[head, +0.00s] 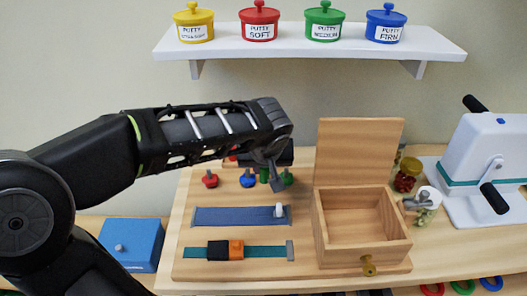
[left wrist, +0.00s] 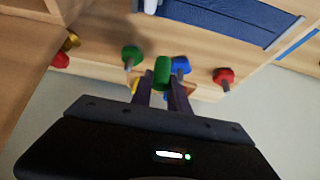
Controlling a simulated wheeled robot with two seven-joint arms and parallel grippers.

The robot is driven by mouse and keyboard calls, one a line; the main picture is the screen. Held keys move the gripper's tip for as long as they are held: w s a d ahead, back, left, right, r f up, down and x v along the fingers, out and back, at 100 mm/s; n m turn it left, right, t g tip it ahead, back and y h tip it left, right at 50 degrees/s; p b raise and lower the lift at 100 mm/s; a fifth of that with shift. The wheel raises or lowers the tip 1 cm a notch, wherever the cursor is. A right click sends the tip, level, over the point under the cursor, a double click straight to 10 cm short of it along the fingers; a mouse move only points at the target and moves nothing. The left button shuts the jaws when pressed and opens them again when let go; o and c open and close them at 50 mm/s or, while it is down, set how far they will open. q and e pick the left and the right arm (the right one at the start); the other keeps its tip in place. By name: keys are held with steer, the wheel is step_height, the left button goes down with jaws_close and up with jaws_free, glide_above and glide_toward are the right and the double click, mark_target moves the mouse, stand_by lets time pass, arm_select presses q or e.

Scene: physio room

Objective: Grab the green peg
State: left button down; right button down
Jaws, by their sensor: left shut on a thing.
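The green peg (left wrist: 162,72) is a short green cylinder between the fingers of my left gripper (left wrist: 160,88) in the left wrist view. The gripper is shut on it. In the head view the peg (head: 264,175) shows beside the fingers of my left gripper (head: 274,180), over the back of the wooden board (head: 182,240). A second green piece, a knob (head: 287,177), stands just right of it. It also shows in the left wrist view (left wrist: 131,54). My right gripper is not seen.
A blue knob (head: 248,178) and a red knob (head: 210,180) stand left of the peg. An open wooden box (head: 362,250) with a raised lid stands on the right. Blue and teal straps lie in front. A white shelf (head: 310,45) with putty tubs hangs above.

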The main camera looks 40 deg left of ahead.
arm_select(q)
steer(key=s+d, duration=0.2)
steer(key=s, duration=0.1)
steer(key=shift+s+d, duration=0.15)
steer(key=shift+d, duration=0.1)
